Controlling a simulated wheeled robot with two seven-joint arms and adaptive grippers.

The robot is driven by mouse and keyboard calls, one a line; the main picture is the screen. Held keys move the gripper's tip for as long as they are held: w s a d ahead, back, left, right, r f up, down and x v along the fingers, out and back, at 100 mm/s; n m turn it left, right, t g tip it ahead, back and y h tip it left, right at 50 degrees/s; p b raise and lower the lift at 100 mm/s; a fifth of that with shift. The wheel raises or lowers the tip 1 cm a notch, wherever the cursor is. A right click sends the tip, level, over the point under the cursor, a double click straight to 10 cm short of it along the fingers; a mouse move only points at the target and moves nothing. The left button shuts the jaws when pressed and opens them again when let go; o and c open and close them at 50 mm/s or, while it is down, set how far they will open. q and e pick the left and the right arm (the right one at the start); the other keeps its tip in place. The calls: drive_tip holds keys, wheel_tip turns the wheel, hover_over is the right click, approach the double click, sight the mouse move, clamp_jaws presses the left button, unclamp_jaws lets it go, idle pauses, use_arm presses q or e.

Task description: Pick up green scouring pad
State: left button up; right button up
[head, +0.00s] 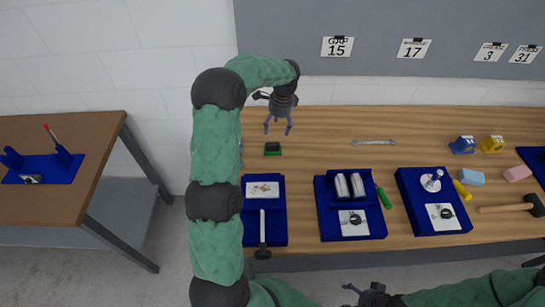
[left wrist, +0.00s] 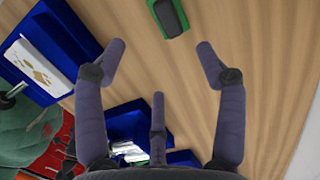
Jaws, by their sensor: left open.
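The green scouring pad (head: 272,149) lies on the wooden table, a small block with a dark top and a green edge. It also shows at the top of the left wrist view (left wrist: 168,17), partly cut off by the frame. My left gripper (head: 278,129) points down above the table, a little behind the pad in the head view. Its fingers are spread and empty, and the pad lies beyond the fingertips in the left wrist view (left wrist: 160,58). My right gripper (head: 368,291) is at the bottom edge of the head view, away from the pad; its finger opening is unclear.
A blue tray (head: 278,225) with a white block stands in front of the pad. More blue trays (head: 376,221) (head: 464,221) stand to the right. A wrench (head: 374,142) lies at the back. The table around the pad is clear. A brown side table (head: 90,150) stands at left.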

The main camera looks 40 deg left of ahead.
use_arm(q)
drive_tip(key=f, duration=0.2)
drive_tip(key=b, duration=0.1)
hover_over(273, 145)
drive_tip(key=d, duration=0.1)
wheel_tip(273, 145, down, 4)
drive_tip(key=shift+a+f+b, duration=0.15)
drive_tip(key=shift+a+f, duration=0.05)
drive_tip(key=shift+f, duration=0.85)
drive_tip(key=shift+a+f+b, duration=0.1)
drive_tip(key=shift+a+f, duration=0.05)
drive_tip(key=shift+f, duration=0.85)
drive_tip(key=shift+a+f+b, duration=0.15)
drive_tip(key=shift+a+f, duration=0.05)
drive_tip(key=shift+f, duration=0.85)
drive_tip(key=c, duration=1.2)
use_arm(e)
wheel_tip(273, 145, down, 3)
drive_tip(key=shift+r, duration=0.2)
